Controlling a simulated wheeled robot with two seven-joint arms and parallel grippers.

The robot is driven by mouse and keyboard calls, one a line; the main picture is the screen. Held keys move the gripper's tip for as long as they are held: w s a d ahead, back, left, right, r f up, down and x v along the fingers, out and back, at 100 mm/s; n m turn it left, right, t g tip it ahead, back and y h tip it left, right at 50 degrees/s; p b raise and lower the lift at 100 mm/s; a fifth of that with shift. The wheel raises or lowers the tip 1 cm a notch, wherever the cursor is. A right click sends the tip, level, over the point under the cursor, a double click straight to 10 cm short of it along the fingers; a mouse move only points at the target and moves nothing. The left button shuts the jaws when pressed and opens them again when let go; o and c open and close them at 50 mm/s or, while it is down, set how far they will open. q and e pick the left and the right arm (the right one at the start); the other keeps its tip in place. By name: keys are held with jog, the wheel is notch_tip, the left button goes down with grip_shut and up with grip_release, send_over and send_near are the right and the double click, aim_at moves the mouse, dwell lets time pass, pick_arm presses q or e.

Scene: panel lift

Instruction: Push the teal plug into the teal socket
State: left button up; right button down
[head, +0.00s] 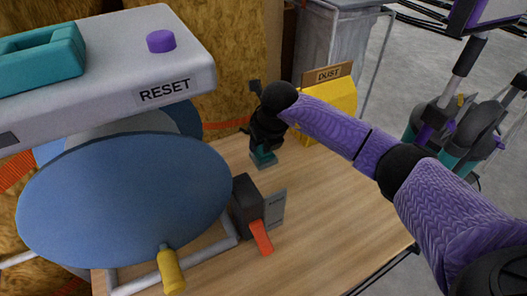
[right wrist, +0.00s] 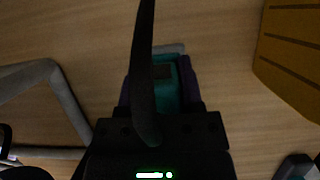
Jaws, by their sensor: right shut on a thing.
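My right gripper (head: 264,146) reaches in from the right over the wooden table and points down. It is shut on the teal plug (head: 264,159), whose lower end shows below the fingers. In the right wrist view the teal plug (right wrist: 168,88) sits between purple finger pads, partly covered by a dark curved strip. I cannot tell whether the plug touches the table. A teal block with a recess (head: 45,55), which looks like the teal socket, is on top of the light grey panel at the upper left, well apart from the plug. My left gripper is not in view.
The grey panel (head: 190,70) carries a purple button (head: 161,41) and a RESET label. Below it are a big blue disc (head: 125,200), a dark box with an orange lever (head: 261,237) and a yellow-handled rod (head: 171,270). A yellow DUST bin (head: 330,100) stands behind my right arm. The table's right front is clear.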

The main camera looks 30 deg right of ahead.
jog(key=shift+r, duration=0.25)
notch_tip(320, 180, up, 10)
jog(key=p, duration=0.6)
jog(key=shift+f, duration=0.1)
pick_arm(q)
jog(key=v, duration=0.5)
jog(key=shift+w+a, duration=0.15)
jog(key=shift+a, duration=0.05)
pick_arm(e)
jog(key=shift+f, duration=0.2)
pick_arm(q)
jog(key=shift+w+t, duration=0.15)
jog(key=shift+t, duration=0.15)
